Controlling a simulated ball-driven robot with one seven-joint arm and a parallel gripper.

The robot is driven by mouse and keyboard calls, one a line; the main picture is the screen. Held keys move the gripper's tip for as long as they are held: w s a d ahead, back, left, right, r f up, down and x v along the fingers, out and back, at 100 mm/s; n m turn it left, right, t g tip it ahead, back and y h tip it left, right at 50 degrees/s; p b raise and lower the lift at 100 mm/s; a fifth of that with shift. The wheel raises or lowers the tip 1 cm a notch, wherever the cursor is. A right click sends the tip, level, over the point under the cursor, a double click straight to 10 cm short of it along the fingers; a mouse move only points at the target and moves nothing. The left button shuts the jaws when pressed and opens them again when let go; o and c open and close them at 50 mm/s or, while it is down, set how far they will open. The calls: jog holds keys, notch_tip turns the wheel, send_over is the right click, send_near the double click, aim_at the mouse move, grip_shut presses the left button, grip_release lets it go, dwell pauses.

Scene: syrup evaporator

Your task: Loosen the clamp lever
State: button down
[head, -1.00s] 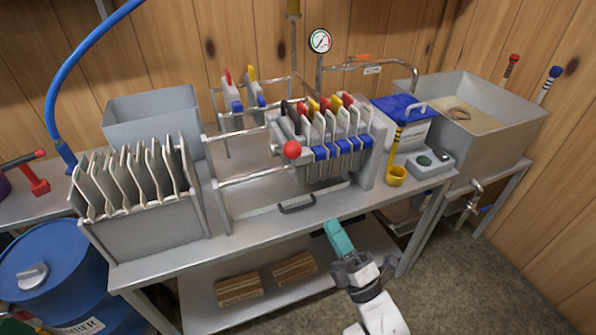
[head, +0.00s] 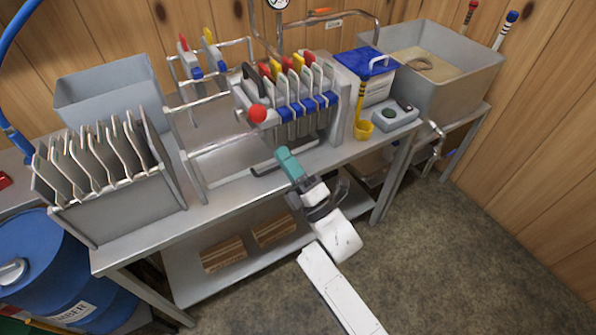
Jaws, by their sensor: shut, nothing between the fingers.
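The filter press (head: 290,110) stands on the metal table with a row of upright plates with coloured tabs. A red ball knob (head: 257,113) sticks out at its front left, and I take it for the end of the clamp lever; the rest of the lever is hard to make out. My gripper (head: 286,155) is shut and empty. Its teal tip shows below and right of the red knob, apart from it in the picture, in front of the press near the table's front edge.
A rack of grey plates (head: 115,190) and a grey bin (head: 105,100) stand at left. A blue drum (head: 45,265) is at lower left. Floor is clear at right.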

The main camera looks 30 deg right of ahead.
jog(key=p+x, duration=0.1)
jog(key=x, duration=0.5)
jog(key=shift+w+r+p, duration=0.1)
jog(key=shift+p, duration=0.2)
